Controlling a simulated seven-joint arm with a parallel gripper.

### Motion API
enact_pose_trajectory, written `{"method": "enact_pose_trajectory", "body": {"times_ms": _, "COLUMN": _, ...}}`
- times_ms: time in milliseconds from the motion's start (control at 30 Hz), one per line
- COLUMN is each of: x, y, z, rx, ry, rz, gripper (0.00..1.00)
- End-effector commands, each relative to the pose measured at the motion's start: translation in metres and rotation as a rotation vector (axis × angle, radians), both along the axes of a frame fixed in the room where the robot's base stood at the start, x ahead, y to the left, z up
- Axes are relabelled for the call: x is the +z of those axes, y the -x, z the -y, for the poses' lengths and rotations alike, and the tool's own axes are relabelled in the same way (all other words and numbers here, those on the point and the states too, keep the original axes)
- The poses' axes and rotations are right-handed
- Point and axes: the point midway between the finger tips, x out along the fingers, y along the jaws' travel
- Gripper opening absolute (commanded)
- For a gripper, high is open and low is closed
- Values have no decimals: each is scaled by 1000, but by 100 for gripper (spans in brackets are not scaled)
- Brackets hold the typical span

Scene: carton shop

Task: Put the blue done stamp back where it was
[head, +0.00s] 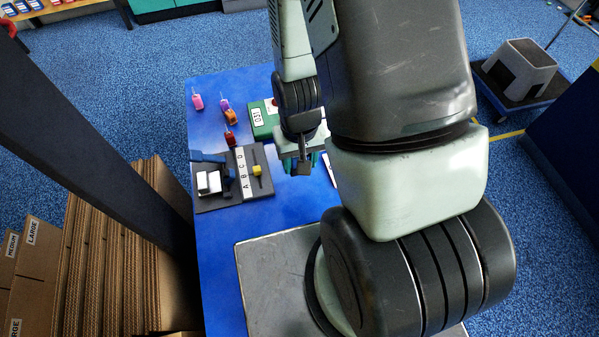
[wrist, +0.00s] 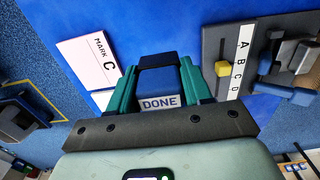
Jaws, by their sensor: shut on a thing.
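The blue done stamp (wrist: 159,84) is between the two green fingers of my gripper (wrist: 160,92) in the wrist view, with its white DONE label facing the camera. My gripper is shut on it. In the head view my gripper (head: 303,160) is over the blue table, left of my arm, and the stamp is mostly hidden there. Whether the stamp touches the table cannot be told.
A white card marked MARK C (wrist: 90,60) lies beside the gripper. A dark board with an A B C D strip (wrist: 240,62) and a yellow slider (wrist: 222,68) is on the other side. Several coloured tags (head: 231,117) and a green box labelled 031 (head: 258,118) stand on the table (head: 215,260).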

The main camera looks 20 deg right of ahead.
Motion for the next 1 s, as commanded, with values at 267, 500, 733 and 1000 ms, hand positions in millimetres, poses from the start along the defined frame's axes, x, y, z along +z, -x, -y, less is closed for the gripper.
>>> {"method": "enact_pose_trajectory", "body": {"times_ms": 267, "x": -28, "y": 1, "z": 0, "rx": -1, "ry": 1, "rz": -3, "gripper": 29}}
{"method": "enact_pose_trajectory", "body": {"times_ms": 500, "x": -55, "y": 0, "z": 0, "rx": -2, "ry": 0, "rz": 0, "gripper": 29}}
{"method": "enact_pose_trajectory", "body": {"times_ms": 733, "x": -56, "y": -1, "z": 0, "rx": -2, "ry": 0, "rz": 2, "gripper": 29}}
{"method": "enact_pose_trajectory", "body": {"times_ms": 1000, "x": -58, "y": -1, "z": 0, "rx": -3, "ry": 0, "rz": 1, "gripper": 66}}
